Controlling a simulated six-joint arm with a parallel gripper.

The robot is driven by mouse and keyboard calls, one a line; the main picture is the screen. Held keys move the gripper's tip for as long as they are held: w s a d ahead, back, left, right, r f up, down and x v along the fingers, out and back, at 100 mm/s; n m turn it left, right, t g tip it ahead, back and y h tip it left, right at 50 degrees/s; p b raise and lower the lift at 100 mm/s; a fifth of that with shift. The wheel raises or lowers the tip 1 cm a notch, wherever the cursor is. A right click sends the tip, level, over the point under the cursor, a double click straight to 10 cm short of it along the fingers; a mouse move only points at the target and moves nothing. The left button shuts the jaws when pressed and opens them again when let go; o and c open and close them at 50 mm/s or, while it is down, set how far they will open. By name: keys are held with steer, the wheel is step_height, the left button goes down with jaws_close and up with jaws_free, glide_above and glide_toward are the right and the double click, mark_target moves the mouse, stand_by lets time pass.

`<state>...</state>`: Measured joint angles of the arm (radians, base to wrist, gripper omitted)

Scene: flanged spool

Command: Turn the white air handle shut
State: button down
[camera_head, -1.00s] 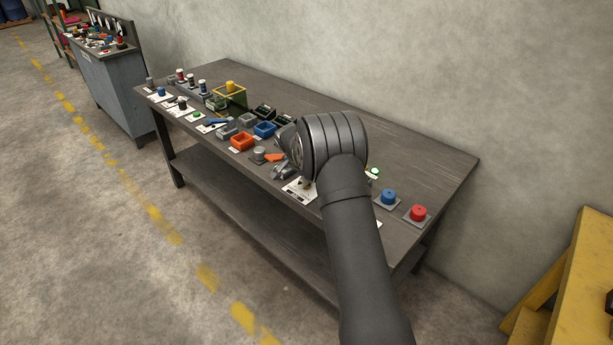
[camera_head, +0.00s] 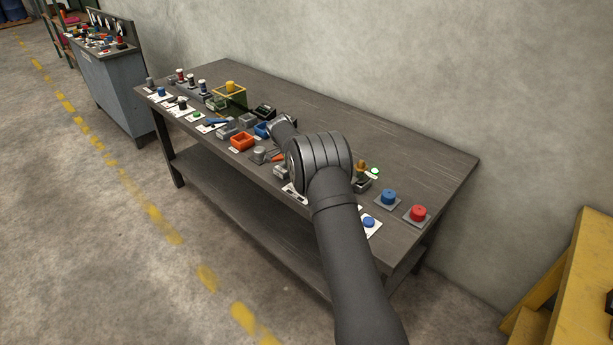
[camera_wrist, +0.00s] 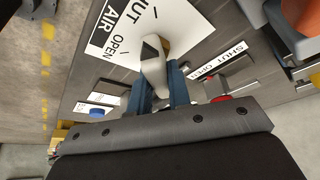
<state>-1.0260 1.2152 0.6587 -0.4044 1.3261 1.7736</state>
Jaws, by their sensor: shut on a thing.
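The white air handle (camera_wrist: 154,72) shows in the wrist view, standing out from a white plate (camera_wrist: 185,22) lettered AIR, OPEN and SHUT. My gripper (camera_wrist: 160,80) has its two blue fingers on either side of the handle and is shut on it. Part of the handle between the fingers is hidden, and the SHUT lettering is cut off by the frame's top edge. I cannot tell exactly which mark the handle lines up with. In the head view my arm hides the gripper and the handle; a sliver of a white plate (camera_head: 293,193) shows beside the arm.
A second plate lettered SHUT and OPEN (camera_wrist: 219,61) lies to the right in the wrist view, near a red knob (camera_wrist: 220,99) and an orange part (camera_wrist: 302,28). On the bench (camera_head: 420,165), blue (camera_head: 389,196) and red (camera_head: 418,212) buttons stand right of my arm.

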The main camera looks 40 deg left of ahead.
stand_by(0.3)
steer(key=c, duration=1.3)
jaws_free()
steer(key=shift+c, duration=0.2)
steer(key=v, duration=1.7)
steer(key=shift+r, duration=0.25)
steer(key=shift+w, duration=0.1)
